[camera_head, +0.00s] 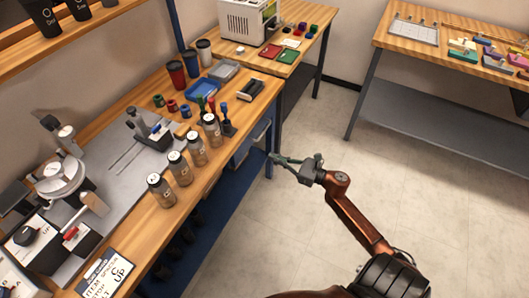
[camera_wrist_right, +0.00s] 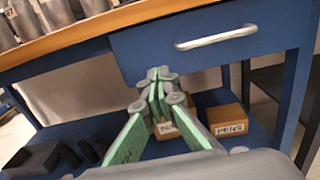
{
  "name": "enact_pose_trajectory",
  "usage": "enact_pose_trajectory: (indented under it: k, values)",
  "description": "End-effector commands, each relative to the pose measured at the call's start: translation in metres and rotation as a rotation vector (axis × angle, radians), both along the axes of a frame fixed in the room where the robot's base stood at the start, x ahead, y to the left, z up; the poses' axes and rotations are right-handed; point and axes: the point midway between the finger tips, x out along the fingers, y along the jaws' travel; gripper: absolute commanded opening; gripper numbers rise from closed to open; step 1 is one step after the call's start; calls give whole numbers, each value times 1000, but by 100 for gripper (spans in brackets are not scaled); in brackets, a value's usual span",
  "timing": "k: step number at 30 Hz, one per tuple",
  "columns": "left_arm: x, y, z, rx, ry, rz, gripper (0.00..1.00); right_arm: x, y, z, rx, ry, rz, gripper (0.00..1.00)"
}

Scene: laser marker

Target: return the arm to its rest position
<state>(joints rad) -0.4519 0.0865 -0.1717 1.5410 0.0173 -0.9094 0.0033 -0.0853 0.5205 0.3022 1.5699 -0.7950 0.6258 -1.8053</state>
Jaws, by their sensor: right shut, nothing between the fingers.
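My right arm (camera_head: 358,222) comes in from the bottom right of the head view and reaches left over the open floor. My right gripper (camera_head: 274,156) is shut and empty, beside the right edge of the wooden workbench and apart from it. In the right wrist view the green fingers of the right gripper (camera_wrist_right: 158,75) meet at their tips, in front of the blue bench frame. My left gripper is not in view.
The workbench (camera_head: 190,215) holds several jars, a metal press and cups. A blue drawer (camera_wrist_right: 210,42) and cardboard boxes (camera_wrist_right: 226,119) are under it. Another table (camera_head: 400,55) stands at the back right. The tiled floor (camera_head: 450,220) between is clear.

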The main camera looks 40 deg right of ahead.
Motion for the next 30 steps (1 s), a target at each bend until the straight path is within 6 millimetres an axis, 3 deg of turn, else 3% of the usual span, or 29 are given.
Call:
enact_pose_trajectory:
  k: [7,16,19,23,26,30]
  values:
    - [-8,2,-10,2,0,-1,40,-27,-9,0,0,0,0,0]
    - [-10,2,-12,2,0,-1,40,-30,-11,-1,3,2,-2,0]
    - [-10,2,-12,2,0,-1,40,-32,-15,-13,75,35,-38,0]
    - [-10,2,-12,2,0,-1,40,-41,-33,-65,378,165,-197,0]
    - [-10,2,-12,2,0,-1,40,-62,-49,-128,706,292,-385,0]
    - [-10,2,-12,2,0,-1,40,-107,-55,-219,1129,434,-657,0]
